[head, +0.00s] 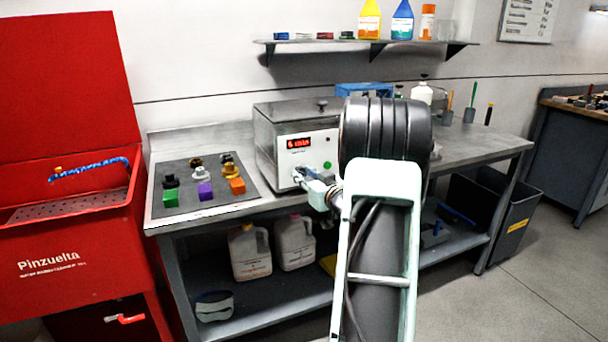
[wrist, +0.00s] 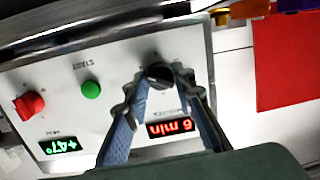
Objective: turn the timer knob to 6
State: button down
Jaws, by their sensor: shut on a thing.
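The timer knob (wrist: 159,75) is a dark round knob on the white front panel of a steel box-shaped machine (head: 278,117). In the wrist view my gripper (wrist: 160,78) is shut on this knob, with one finger on each side. The red timer display (wrist: 170,128) reads "6 min"; it also shows in the head view (head: 299,142). In the head view my gripper (head: 300,176) reaches the lower left of the panel, and the knob is hidden there.
A green start button (wrist: 91,89), a red knob (wrist: 30,104) and a green display (wrist: 58,146) share the panel. A dark mat (head: 180,205) with coloured blocks and small parts lies left of the machine. A red parts washer (head: 75,220) stands further left.

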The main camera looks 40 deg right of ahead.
jog(key=c, duration=1.6)
grip_release()
jog(key=v, duration=1.2)
